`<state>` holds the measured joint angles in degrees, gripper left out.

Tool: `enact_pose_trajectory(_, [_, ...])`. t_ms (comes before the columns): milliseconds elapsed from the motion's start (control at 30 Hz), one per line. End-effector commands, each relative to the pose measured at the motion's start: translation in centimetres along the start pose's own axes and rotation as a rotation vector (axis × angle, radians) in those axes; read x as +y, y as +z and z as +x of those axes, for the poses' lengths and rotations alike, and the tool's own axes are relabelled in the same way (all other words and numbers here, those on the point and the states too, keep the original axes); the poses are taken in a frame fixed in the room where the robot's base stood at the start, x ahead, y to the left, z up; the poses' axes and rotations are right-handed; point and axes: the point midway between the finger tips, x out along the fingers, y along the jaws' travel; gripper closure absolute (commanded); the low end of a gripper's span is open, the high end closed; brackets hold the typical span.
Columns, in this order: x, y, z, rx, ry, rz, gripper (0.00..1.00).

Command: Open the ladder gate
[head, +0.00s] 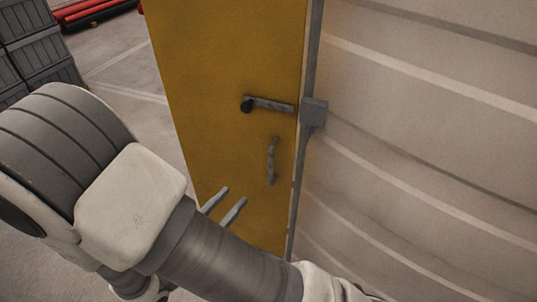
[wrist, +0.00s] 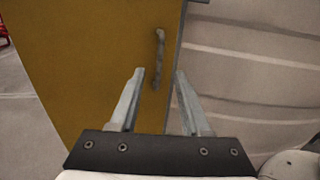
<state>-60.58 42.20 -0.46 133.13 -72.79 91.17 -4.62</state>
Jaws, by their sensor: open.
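The yellow gate panel (head: 225,60) stands upright in the head view and fills the left of the wrist view (wrist: 85,60). Its right edge is beside a grey post. A horizontal latch bar (head: 272,104) with a dark round knob at its left end points toward a grey block (head: 314,112) on the post. Below it is a small vertical handle (head: 271,160), also in the wrist view (wrist: 158,58). My gripper (head: 235,195) is open and empty, below and left of the handle in the head view. In the wrist view the handle shows between the fingertips (wrist: 159,72); contact is not visible.
A large pale ribbed wall (head: 420,150) fills the right side, close beside the gate edge. Dark grey crates (head: 40,65) are stacked at the upper left, with red pipes (head: 90,10) behind them. Concrete floor (head: 130,75) is open left of the gate.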

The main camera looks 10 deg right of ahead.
Motion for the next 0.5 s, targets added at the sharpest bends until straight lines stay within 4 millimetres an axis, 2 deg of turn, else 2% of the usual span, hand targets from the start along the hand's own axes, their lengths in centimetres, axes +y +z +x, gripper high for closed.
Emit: enact_pose_trajectory(500, [-0.3,0.1,10.9,0.0,-0.009,-0.001,0.53])
